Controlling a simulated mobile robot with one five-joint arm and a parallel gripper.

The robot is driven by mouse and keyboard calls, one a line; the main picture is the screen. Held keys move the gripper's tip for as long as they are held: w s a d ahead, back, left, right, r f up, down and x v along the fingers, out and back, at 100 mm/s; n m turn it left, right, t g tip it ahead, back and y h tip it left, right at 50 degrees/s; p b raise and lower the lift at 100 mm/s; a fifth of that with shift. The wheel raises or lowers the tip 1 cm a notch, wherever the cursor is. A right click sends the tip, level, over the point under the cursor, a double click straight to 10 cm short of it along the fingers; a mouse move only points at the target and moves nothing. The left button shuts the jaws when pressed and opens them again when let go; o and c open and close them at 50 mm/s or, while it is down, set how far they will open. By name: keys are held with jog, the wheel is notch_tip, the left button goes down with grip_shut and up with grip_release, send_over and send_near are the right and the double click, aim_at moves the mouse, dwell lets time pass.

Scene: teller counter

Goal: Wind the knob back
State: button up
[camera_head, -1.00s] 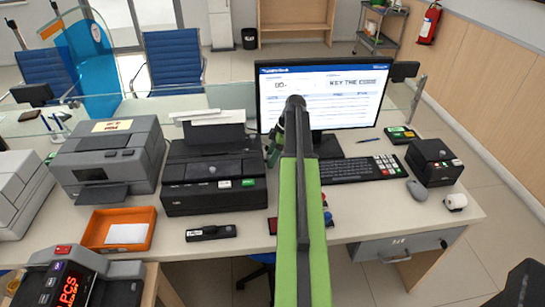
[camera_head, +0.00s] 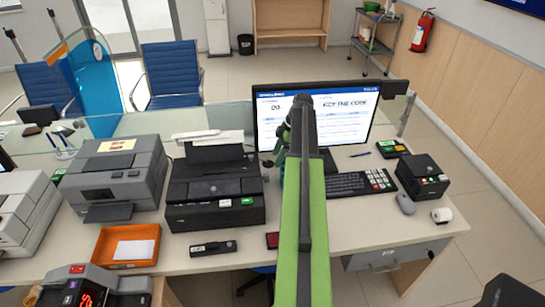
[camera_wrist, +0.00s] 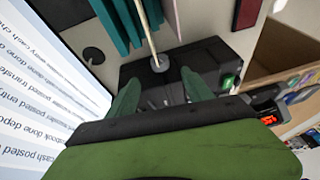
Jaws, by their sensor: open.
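A small round grey knob (camera_head: 213,189) sits on the front top of a black printer (camera_head: 190,217) on the counter. A round grey piece (camera_wrist: 160,63) that looks like this knob shows on the black printer (camera_wrist: 200,58) in the wrist view. My gripper (camera_wrist: 160,77) has its two green fingers apart, with nothing between them. In that picture the knob lies just beyond the fingertips, between their lines; the distance is hard to judge. A pale thin rod (camera_wrist: 148,28) appears to run up from the knob.
A monitor (camera_head: 345,112) stands right of the printer and fills the wrist view's left side. A grey printer (camera_head: 112,180), an orange tray (camera_head: 103,245) and a keyboard (camera_head: 345,187) share the counter. A small black box (camera_head: 422,172) stands at the right.

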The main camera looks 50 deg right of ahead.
jog(key=p+v, duration=0.4)
jog(key=v, duration=0.2)
jog(key=shift+r, duration=0.35)
jog(key=shift+s+d, duration=0.15)
